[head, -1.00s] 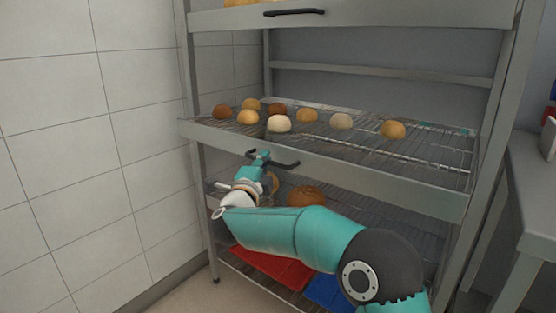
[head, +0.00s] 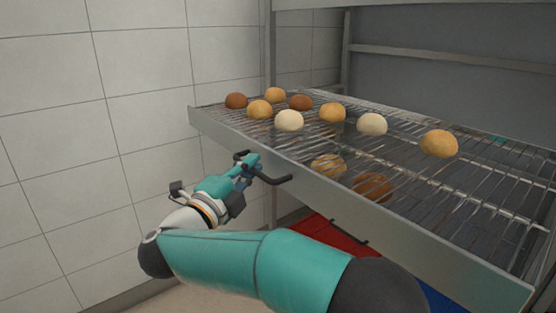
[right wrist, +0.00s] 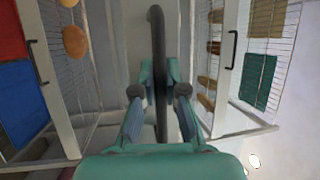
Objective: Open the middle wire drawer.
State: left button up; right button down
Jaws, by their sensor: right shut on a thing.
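The middle wire drawer (head: 390,222) is a wire rack with a grey metal front, pulled out toward me in the head view, with several buns on it. Its black bar handle (head: 284,179) sits on the front's left part. My right gripper (head: 250,166) is shut on this handle; in the right wrist view the dark handle (right wrist: 158,60) runs between its two fingers. The fingers hide part of the handle. My left gripper is not in view.
Pale and brown buns, such as this white one (head: 289,120), lie on the drawer. Below are a red tray (head: 335,236) and a blue tray (head: 440,298). A white tiled wall (head: 60,120) stands close on the left.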

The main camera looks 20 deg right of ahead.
jog(key=shift+s+a+f, duration=0.15)
jog(key=shift+a, duration=0.9)
jog(key=c, duration=1.2)
grip_release()
jog(key=shift+d, duration=0.1)
jog(key=v, duration=0.7)
jog(key=shift+a, duration=0.2)
jog(key=shift+s+f, duration=0.1)
jog(key=shift+s, duration=0.05)
